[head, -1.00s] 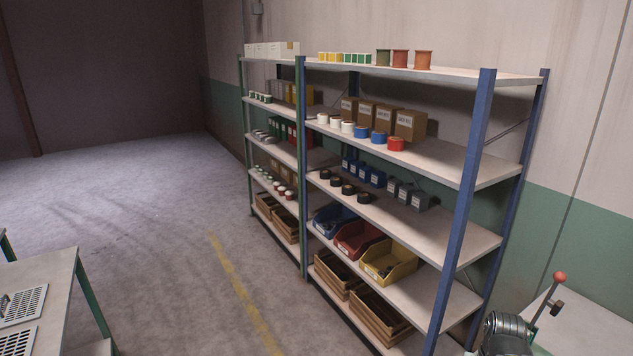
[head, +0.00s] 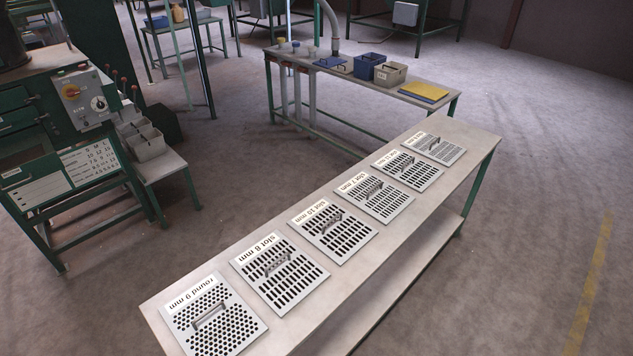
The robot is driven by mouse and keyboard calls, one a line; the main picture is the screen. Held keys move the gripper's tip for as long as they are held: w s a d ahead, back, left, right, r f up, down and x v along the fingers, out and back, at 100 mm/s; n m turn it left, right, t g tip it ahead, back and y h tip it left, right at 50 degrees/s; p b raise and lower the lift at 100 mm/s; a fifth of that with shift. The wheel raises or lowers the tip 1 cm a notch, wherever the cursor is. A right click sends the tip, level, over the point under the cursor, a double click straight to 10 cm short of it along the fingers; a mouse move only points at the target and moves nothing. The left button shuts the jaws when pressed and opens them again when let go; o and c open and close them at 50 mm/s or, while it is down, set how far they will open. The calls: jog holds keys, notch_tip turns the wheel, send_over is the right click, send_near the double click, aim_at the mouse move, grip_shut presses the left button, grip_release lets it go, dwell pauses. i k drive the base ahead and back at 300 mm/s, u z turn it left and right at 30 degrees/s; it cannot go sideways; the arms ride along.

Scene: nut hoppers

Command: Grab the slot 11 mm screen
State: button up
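Flat grey metal screens with handles and white labels lie in a row on a long bench (head: 330,318) in the head view. From the near end the labels read round 9 mm (head: 232,336), slot 8 mm (head: 290,290), slot 10 mm (head: 348,240) and what looks like slot 7 mm (head: 385,207). The slotted screen (head: 424,178) beyond them has a small label that may read slot 11 mm, but I cannot be sure. The label on the farthest screen (head: 448,155) is too small to read. My gripper is not in view.
A second table (head: 440,82) behind holds a blue bin (head: 369,70), a grey bin (head: 390,75) and a yellow flat item (head: 423,91). A green machine with a control panel (head: 82,98) stands at left. Open floor lies right of the bench.

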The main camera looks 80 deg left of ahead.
aim_at(417, 174)
jog(key=u, duration=0.8)
jog(key=i, duration=3.15)
jog(key=u, duration=3.35)
